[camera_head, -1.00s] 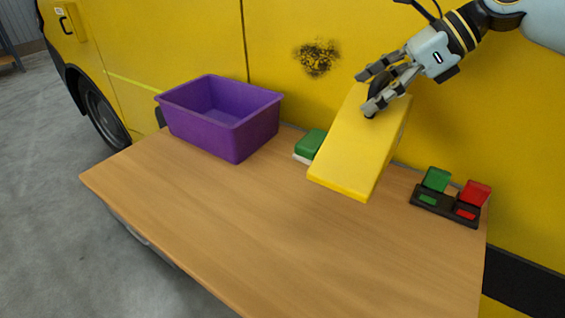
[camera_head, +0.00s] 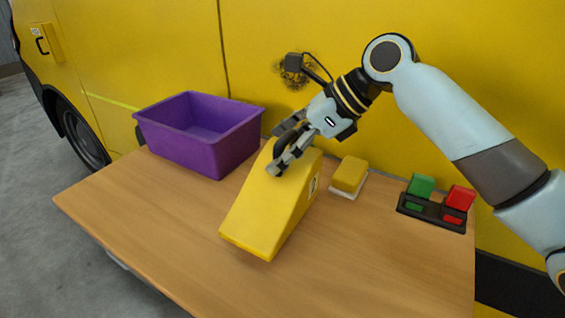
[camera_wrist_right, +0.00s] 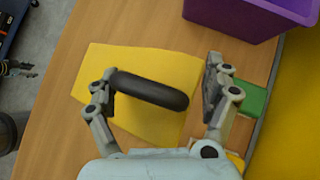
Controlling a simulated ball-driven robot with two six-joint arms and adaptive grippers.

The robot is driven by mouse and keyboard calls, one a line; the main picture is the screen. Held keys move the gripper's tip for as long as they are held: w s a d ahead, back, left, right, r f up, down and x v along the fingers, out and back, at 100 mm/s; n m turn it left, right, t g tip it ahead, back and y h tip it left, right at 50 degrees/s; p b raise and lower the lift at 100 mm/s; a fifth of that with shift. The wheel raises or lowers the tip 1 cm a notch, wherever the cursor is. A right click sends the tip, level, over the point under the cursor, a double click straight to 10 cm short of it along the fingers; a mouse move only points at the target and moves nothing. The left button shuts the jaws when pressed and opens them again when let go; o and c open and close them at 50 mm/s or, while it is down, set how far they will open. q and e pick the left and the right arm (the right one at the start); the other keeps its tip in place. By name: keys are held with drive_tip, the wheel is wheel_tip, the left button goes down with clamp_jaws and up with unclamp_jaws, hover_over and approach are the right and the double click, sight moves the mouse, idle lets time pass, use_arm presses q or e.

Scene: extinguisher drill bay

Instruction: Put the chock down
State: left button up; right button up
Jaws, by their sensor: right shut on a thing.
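The yellow wedge-shaped chock (camera_head: 265,215) is low over the wooden table (camera_head: 400,270) in the head view, its thin end toward the front. I cannot tell whether its underside touches the table. My right gripper (camera_head: 280,160) is shut on the chock's black handle at its upper end. In the right wrist view the chock (camera_wrist_right: 140,65) lies beneath the handle (camera_wrist_right: 150,90), between my right gripper's fingers (camera_wrist_right: 160,88). The fingers partly cover the handle in the head view. My left gripper is not in view.
A purple bin (camera_head: 215,155) stands at the back left. A yellow sponge-like block (camera_head: 350,175) is right of the chock; a green one (camera_wrist_right: 250,98) shows in the wrist view. A black holder (camera_head: 432,212) with green and red pieces is at right. The front table is clear.

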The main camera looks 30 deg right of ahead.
wheel_tip(320, 180, down, 3)
drive_tip(key=shift+r, duration=0.1)
drive_tip(key=o, duration=1.6)
drive_tip(key=shift+c, duration=0.2)
